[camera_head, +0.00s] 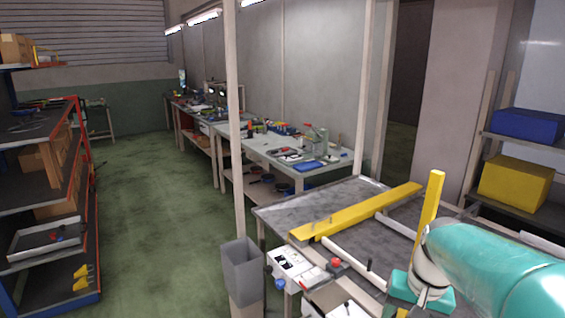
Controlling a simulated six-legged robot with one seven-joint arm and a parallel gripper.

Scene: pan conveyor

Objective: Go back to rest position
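My teal arm reaches in from the lower right corner, over the near right part of the conveyor table (284,217). A pale joint and a smaller teal part show at its far end, where my gripper (424,294) seems to be. The fingers are too small and too hidden by my arm to make out. I see no pan on the visible part of the conveyor. A yellow beam (360,210) lies across the table, and a yellow post (429,209) stands upright right beside my arm.
A control box with a red button (336,263) sits at the table's near edge. A grey bin (243,266) stands left of it. Shelves (40,185) line the left side; blue (528,126) and yellow (515,183) boxes sit on the right rack. The green floor between is clear.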

